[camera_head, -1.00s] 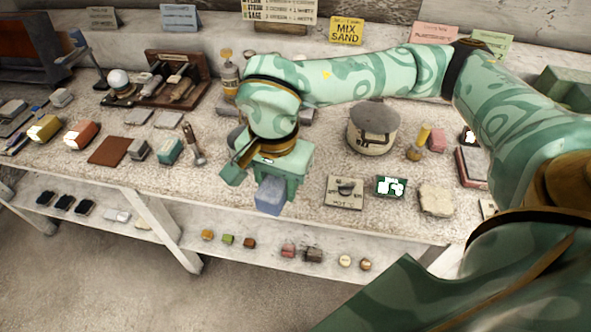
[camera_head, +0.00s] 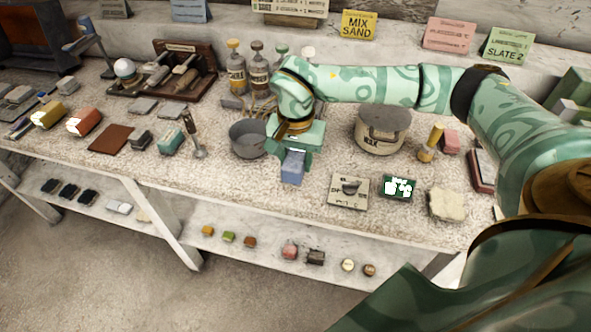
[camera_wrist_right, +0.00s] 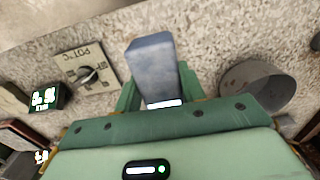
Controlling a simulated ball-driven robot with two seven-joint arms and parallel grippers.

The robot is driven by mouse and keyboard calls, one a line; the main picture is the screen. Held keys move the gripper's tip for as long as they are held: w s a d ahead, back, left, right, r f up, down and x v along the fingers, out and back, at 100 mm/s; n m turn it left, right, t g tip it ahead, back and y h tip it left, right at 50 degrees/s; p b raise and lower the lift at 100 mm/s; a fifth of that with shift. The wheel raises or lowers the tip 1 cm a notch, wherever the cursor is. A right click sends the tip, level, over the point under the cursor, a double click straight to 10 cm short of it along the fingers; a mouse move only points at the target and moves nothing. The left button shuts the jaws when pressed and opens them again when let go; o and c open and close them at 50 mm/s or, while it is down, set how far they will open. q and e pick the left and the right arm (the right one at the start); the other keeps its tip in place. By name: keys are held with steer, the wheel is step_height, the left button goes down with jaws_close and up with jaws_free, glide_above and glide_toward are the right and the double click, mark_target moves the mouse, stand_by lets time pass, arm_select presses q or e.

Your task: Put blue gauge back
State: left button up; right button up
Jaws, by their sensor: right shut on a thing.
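The blue gauge (camera_head: 293,167) is a small blue-grey block in the jaws of my right gripper (camera_head: 294,155). In the right wrist view the gauge (camera_wrist_right: 153,68) sticks out from between the fingers of the gripper (camera_wrist_right: 163,95). My right gripper is shut on it, over the front part of the bench, between a grey bowl and a square dial plate. I cannot tell whether the gauge touches the bench top. My left gripper is not in view.
The grey bowl (camera_head: 248,139) is left of my gripper, and the dial plate (camera_head: 348,191) is right of it. A lit green display (camera_head: 398,187) and a pale slab (camera_head: 447,204) lie further right. A lower shelf (camera_head: 262,240) holds small blocks.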

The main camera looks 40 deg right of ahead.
mark_target(297, 154)
steer(key=f, duration=0.1)
steer(key=f+b, duration=0.1)
steer(key=f, duration=0.2)
steer(key=shift+w+d+f+b, duration=0.1)
steer(key=shift+w+d+b, duration=0.15)
steer(key=shift+d+b, duration=0.1)
steer(key=shift+a, duration=0.1)
steer(key=o, duration=0.9)
step_height(297, 154, up, 12)
steer(key=p, duration=0.4)
steer(key=shift+r, duration=0.2)
